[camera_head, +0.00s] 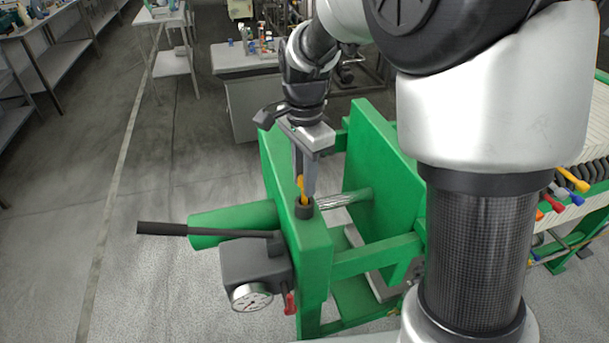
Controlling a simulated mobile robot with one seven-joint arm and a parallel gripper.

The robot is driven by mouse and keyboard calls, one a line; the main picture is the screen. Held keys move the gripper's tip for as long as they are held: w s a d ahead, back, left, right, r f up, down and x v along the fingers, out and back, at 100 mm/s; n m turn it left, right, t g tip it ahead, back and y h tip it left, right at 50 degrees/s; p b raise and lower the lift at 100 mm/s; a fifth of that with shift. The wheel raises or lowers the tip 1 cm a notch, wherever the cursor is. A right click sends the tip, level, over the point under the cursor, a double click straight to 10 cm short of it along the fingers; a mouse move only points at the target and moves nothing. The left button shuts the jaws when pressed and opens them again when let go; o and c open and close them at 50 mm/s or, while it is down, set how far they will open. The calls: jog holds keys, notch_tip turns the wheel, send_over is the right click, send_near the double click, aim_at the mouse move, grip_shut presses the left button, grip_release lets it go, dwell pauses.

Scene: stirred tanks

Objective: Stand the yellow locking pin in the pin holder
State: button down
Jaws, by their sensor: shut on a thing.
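The yellow locking pin (301,187) is upright, with its lower end at the mouth of a small dark round holder (304,208) on top of the green frame's front plate. My gripper (305,182) points down from above and is shut on the pin's upper part. The fingers hide part of the pin. I cannot tell how deep its lower end sits in the holder.
The green press frame (311,250) carries a black lever handle (165,229), a grey pump block (255,262) and a round gauge (251,297). Coloured handles (572,180) stick out at the right. A grey desk (250,95) stands behind.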

jog(key=shift+f, duration=0.15)
jog(key=c, duration=1.4)
grip_release()
jog(key=shift+c, duration=0.2)
notch_tip(320, 180, up, 18)
jog(key=p, duration=0.1)
jog(key=shift+f, duration=0.25)
jog(key=s+d+n+t+p, duration=0.1)
jog(key=s+d+n, duration=0.3)
jog(key=s, duration=0.5)
jog(key=s+d+f+n+t+p, duration=0.1)
jog(key=s+d+n+t, duration=0.3)
jog(key=s+n, duration=0.4)
jog(key=shift+s+d+n+t+p, duration=0.35)
jog(key=shift+s+d+p, duration=0.2)
jog(key=shift+p, duration=0.25)
